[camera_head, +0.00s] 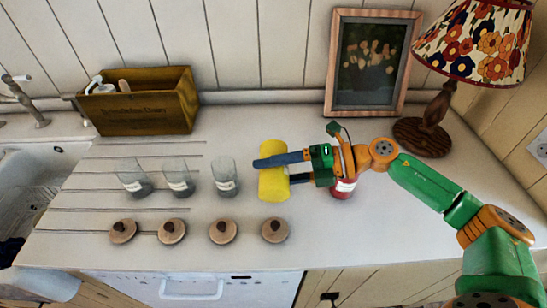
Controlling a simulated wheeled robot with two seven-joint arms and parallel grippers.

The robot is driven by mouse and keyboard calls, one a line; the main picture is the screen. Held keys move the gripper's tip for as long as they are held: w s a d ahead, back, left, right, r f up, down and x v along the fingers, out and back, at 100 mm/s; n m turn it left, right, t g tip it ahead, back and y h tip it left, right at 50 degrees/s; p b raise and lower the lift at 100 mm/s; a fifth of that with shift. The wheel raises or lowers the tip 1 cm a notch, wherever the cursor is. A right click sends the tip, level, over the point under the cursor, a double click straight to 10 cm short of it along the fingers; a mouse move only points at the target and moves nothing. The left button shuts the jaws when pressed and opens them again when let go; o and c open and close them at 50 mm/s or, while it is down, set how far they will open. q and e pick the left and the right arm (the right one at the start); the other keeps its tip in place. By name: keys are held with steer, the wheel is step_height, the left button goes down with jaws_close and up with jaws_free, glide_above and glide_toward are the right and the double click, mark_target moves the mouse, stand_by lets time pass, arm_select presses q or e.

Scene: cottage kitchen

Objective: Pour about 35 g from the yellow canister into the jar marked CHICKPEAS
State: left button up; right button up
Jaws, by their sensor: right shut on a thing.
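The yellow canister (273,188) is held between the two fingers of my right gripper (272,170), which reaches in from the right. It looks roughly upright; I cannot tell whether its base touches the counter. Three clear glass jars (133,180), (178,180), (224,178) stand open in a row left of the canister, each with dark contents low down and a pale label. The labels are too small to read, so I cannot tell which is CHICKPEAS. My left gripper is out of view.
Several round wooden lids (222,232) lie in front of the jars. A red container (343,188) stands partly hidden under my right gripper. Behind are a wooden box (145,112), a framed picture (332,62) and a lamp (424,137). A sink (22,185) is at left.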

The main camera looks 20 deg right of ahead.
steer(key=shift+w+d+r+m+g+p, duration=0.1)
steer(key=shift+w+r+m+g+p, duration=0.15)
steer(key=shift+r+m+p, duration=0.35)
steer(key=shift+w+r+m+g+p, duration=0.15)
steer(key=shift+m+g+p, duration=0.2)
steer(key=shift+p, duration=0.55)
stand_by(2.0)
steer(key=shift+w+d+r+m+p, duration=0.1)
steer(key=shift+w+r+m+p, duration=0.15)
steer(key=shift+m+p, duration=0.3)
stand_by(1.8)
